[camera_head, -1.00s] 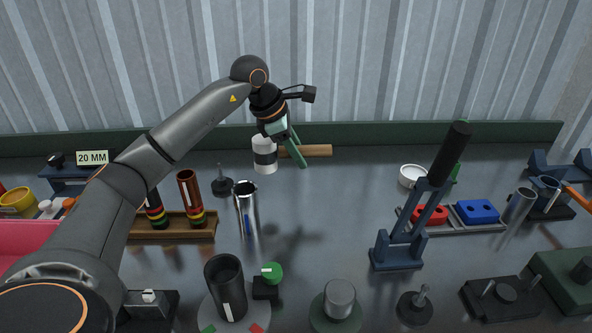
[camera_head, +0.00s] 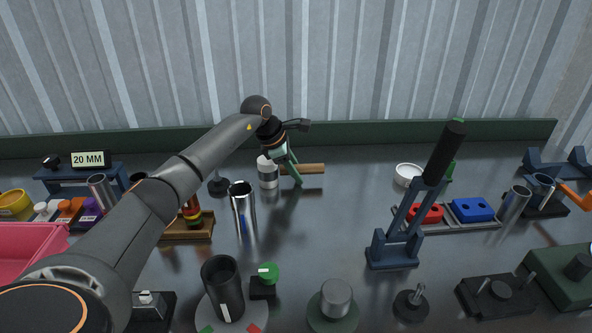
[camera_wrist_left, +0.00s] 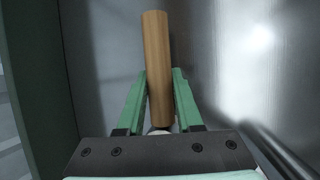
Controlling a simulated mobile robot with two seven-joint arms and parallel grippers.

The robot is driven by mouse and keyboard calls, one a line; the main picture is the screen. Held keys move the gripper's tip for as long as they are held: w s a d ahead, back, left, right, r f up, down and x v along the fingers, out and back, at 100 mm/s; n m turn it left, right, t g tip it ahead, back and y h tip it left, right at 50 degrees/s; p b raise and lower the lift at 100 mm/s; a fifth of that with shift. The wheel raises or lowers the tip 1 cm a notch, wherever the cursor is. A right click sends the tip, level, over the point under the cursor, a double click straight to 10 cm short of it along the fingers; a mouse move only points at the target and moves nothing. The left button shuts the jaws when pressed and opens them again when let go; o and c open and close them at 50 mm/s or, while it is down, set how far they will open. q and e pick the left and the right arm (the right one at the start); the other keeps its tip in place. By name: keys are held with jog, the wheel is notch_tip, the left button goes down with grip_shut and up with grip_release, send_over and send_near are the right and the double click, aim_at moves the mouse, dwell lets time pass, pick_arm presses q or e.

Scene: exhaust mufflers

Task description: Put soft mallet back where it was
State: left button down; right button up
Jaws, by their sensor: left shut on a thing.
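The soft mallet has a white head with a dark band (camera_head: 268,174) and a wooden handle (camera_head: 311,169). It is at the back of the bench in the head view, left of the middle. My left gripper (camera_head: 295,172) is shut on the mallet's handle, close to the head. In the left wrist view the handle (camera_wrist_left: 157,65) runs between the two green fingers, and the head is mostly hidden below the gripper body. The mallet is low over the bench; I cannot tell whether it touches. My right gripper is not in view.
A chrome tube (camera_head: 243,208) stands in front of the mallet. A small dark post stand (camera_head: 218,185) is to its left. A toggle press (camera_head: 398,235) with a black handle stands to the right. The bench between mallet and white dish (camera_head: 407,174) is clear.

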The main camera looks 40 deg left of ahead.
pick_arm(q)
jog(key=shift+r, duration=0.1)
jog(key=c, duration=0.6)
grip_release()
jog(key=shift+f, duration=0.2)
jog(key=shift+o, duration=0.2)
jog(key=shift+s+a+r, duration=0.1)
jog(key=shift+r, duration=0.3)
jog(key=v, duration=1.1)
jog(key=shift+s+r, duration=0.2)
jog(key=shift+r, duration=0.05)
